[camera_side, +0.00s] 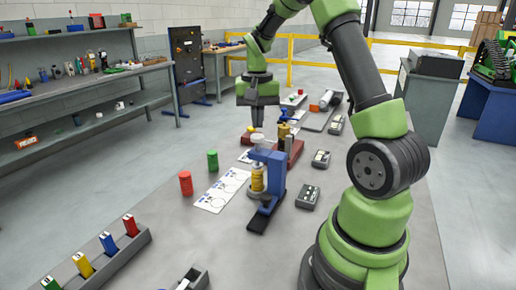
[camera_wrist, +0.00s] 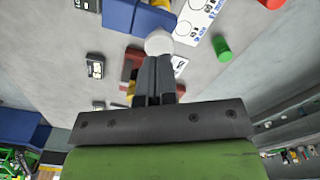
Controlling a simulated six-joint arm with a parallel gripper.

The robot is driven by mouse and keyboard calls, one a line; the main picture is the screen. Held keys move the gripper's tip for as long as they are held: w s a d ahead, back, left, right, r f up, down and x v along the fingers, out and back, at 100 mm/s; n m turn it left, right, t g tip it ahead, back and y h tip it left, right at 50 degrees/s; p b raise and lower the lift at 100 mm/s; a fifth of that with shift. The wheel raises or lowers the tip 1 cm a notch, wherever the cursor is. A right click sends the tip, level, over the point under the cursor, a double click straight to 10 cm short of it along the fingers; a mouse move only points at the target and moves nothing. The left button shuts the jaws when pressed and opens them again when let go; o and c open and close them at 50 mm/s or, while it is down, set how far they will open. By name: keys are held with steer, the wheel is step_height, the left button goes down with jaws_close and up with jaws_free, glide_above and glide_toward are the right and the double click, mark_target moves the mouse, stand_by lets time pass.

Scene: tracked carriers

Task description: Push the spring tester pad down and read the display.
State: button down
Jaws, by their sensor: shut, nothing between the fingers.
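The spring tester has a blue stand (camera_side: 276,175) with a brass-coloured spring or cylinder (camera_side: 258,180) at its front. Its pale round pad (camera_side: 257,140) is on top. My gripper (camera_side: 257,125) points down just above the pad in the side view, its fingers together and empty. In the wrist view, the tips of my gripper (camera_wrist: 157,58) overlap the edge of the white pad (camera_wrist: 159,42); I cannot tell whether they touch. A dark display box (camera_side: 308,196) lies right of the stand; its small screen is too small to read.
A red cylinder (camera_side: 186,183) and a green cylinder (camera_side: 212,160) stand left of the tester, by a white printed sheet (camera_side: 220,190). Behind it are a dark red block (camera_side: 293,148) and another display box (camera_side: 321,159). A grey rack (camera_side: 100,262) holds coloured blocks.

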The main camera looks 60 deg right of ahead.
mark_target(257, 136)
steer(key=shift+f, duration=2.45)
stand_by(0.8)
steer(key=shift+r, duration=3.45)
steer(key=s+a+r+n+t, duration=0.3)
steer(key=a+r, duration=0.2)
steer(key=a, duration=0.3)
steer(key=s+a+r+n+t, duration=0.25)
steer(key=a+r, duration=0.25)
steer(key=a, duration=0.4)
steer(key=s+a+n+t+y, duration=0.1)
steer(key=s+a+n+y, duration=0.1)
steer(key=s+a, duration=0.2)
steer(key=s, duration=0.3)
steer(key=shift+a+f+t, duration=0.2)
steer(key=shift+a+t, duration=0.15)
steer(key=shift+a, duration=0.05)
